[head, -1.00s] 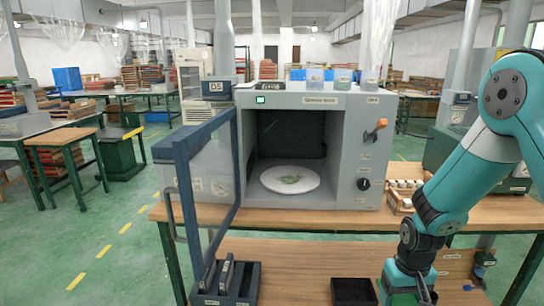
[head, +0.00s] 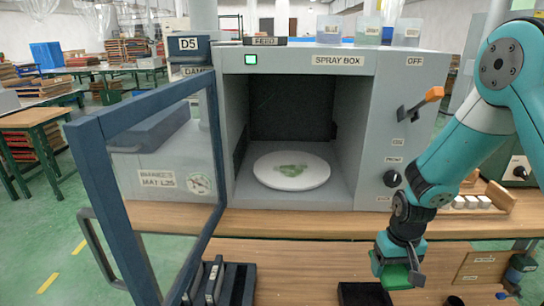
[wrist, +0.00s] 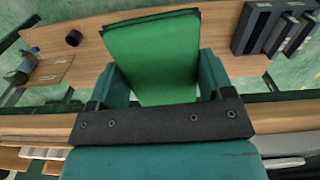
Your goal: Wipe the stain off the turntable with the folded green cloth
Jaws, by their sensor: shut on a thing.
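The white round turntable (head: 318,176) lies inside the open spray box. In the head view only a small part of the cloth (head: 397,280) shows at the gripper. The cloth is well apart from the turntable.
The spray box (head: 409,75) has its glazed door (head: 93,165) swung open on the left. An orange lever (head: 434,94) and a black knob (head: 391,179) sit on its right face. A black bin (head: 364,293) and a dark rack (head: 240,283) stand in front. The box mouth is clear.

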